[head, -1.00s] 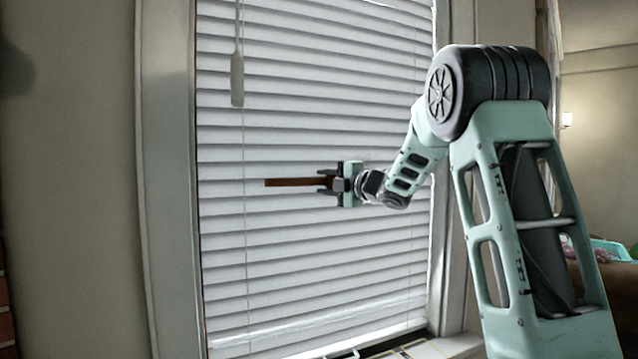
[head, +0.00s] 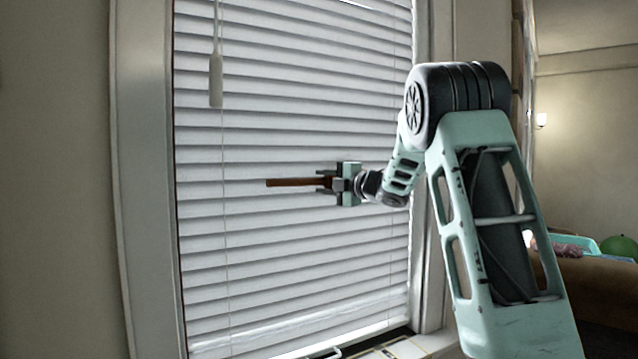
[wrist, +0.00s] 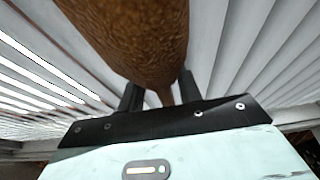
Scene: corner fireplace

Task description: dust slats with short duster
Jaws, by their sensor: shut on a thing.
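The white slats (head: 290,250) of a window blind fill the middle of the head view. They also show on both sides in the wrist view (wrist: 245,50). My gripper (head: 326,183) is in front of the slats, near mid-height, and is shut on a brown stick-like thing, which I take to be the short duster (head: 290,183). It points left, about level. In the wrist view the duster (wrist: 135,40) is a large brown rounded shape above my gripper's fingers (wrist: 160,95). I cannot tell whether it touches the slats.
A pull cord with a pale tassel (head: 215,80) hangs at the upper left of the blind. The window frame (head: 150,200) borders it on the left. A sill (head: 400,345) lies below. At the far right are a turquoise tray (head: 575,244) and a green round thing (head: 619,246).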

